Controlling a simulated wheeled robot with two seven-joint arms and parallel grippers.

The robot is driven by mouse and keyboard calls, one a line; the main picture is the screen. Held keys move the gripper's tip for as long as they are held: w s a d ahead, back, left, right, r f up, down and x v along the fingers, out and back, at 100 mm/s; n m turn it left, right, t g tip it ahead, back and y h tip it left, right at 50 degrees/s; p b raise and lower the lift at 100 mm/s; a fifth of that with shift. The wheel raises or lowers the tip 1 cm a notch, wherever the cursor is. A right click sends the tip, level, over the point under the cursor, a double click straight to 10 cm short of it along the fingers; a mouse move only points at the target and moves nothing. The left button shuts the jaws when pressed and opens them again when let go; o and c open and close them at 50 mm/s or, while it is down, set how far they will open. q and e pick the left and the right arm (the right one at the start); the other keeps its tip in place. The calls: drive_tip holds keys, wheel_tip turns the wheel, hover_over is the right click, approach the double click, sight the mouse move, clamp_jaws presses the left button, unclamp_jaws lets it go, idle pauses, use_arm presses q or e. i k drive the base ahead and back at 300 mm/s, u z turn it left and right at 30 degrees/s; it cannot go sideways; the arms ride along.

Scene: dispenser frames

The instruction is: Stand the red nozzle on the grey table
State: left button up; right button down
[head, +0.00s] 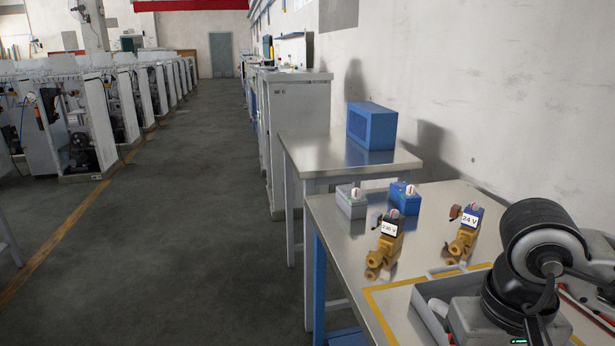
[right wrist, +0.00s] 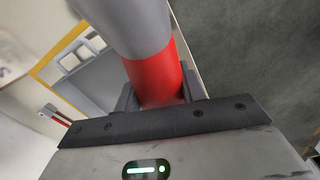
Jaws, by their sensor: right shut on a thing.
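The red nozzle (right wrist: 155,80) shows in the right wrist view as a red band with a wide grey cylinder above it. My right gripper (right wrist: 160,97) is shut on its red part, a finger on each side. The nozzle's far end runs out of the frame. My left gripper is not in view.
A blue box (head: 372,126) stands on the back table. On the near table are a grey box (head: 351,202), a small blue box (head: 402,198), brass valves labelled 230 V (head: 387,238) and 24 V (head: 468,228), yellow tape and a grey tray (head: 432,320). The back table's left part is clear.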

sight(314, 137)
drive_tip(key=u, duration=0.9)
drive_tip(key=i, duration=1.9)
drive_tip(key=u, duration=0.2)
